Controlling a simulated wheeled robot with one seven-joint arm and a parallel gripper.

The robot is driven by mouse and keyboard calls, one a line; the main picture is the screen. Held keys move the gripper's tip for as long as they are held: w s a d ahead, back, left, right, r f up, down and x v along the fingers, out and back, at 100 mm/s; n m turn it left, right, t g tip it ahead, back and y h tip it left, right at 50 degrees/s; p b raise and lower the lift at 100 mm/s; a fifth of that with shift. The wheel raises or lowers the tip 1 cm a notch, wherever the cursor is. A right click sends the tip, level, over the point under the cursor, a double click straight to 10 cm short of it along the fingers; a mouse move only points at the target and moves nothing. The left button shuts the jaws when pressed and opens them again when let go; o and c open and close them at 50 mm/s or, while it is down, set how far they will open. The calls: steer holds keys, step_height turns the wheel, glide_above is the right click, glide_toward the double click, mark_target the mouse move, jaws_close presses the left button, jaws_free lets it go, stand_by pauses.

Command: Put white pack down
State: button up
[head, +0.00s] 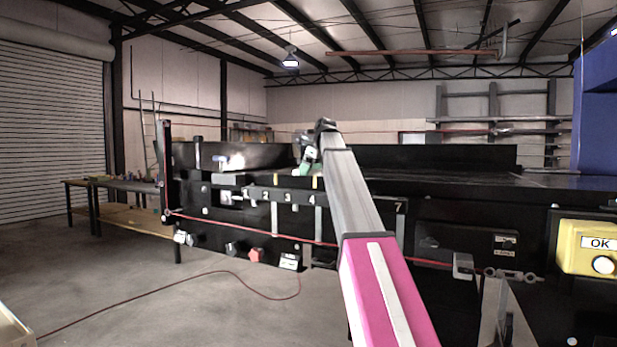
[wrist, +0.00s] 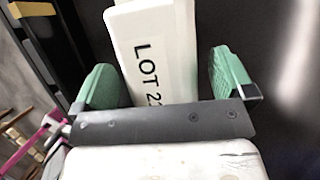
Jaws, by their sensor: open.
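The white pack (wrist: 150,40) shows in the wrist view as a long white block with black lettering that starts "LOT 2"; the rest of the lettering is hidden by the grey bar of my gripper. My gripper (wrist: 163,72) is open, with one green finger on each side of the pack. A dark gap shows between the pack and the right finger; the left finger is close to the pack's edge, and I cannot tell if it touches. In the head view my gripper (head: 308,163) is small at the arm's far end, over the black conveyor (head: 440,158). The pack cannot be made out there.
Numbered marks line the conveyor's front side. A yellow box (head: 590,248) with an OK label and a round button stands at the right. A workbench (head: 110,184) stands at the left. A red cord lies on the clear grey floor.

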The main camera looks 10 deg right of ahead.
steer(key=v, duration=0.9)
steer(key=shift+r, duration=0.25)
steer(key=shift+w+d+f, duration=0.1)
steer(key=shift+w+f, duration=0.2)
steer(key=shift+f, duration=0.2)
steer(key=x, duration=0.5)
steer(key=shift+f, duration=0.25)
steer(key=shift+s+a+x, duration=0.1)
steer(key=shift+a+x, duration=0.05)
steer(key=shift+x, duration=1.1)
steer(key=shift+s+a+x, duration=0.1)
steer(key=shift+a+x, duration=0.05)
steer(key=shift+x, duration=1.15)
steer(key=shift+f, duration=0.15)
steer(key=c, duration=1.3)
step_height(320, 180, up, 5)
steer(key=shift+w+r, duration=0.1)
steer(key=shift+w, duration=0.1)
steer(key=s+a+r, duration=0.2)
steer(key=a, duration=0.1)
steer(key=s+a+r, duration=0.2)
steer(key=a, duration=0.1)
steer(key=s+a+r, duration=0.2)
steer(key=a, duration=0.2)
steer(key=shift+s+r, duration=0.1)
steer(key=shift+s, duration=0.1)
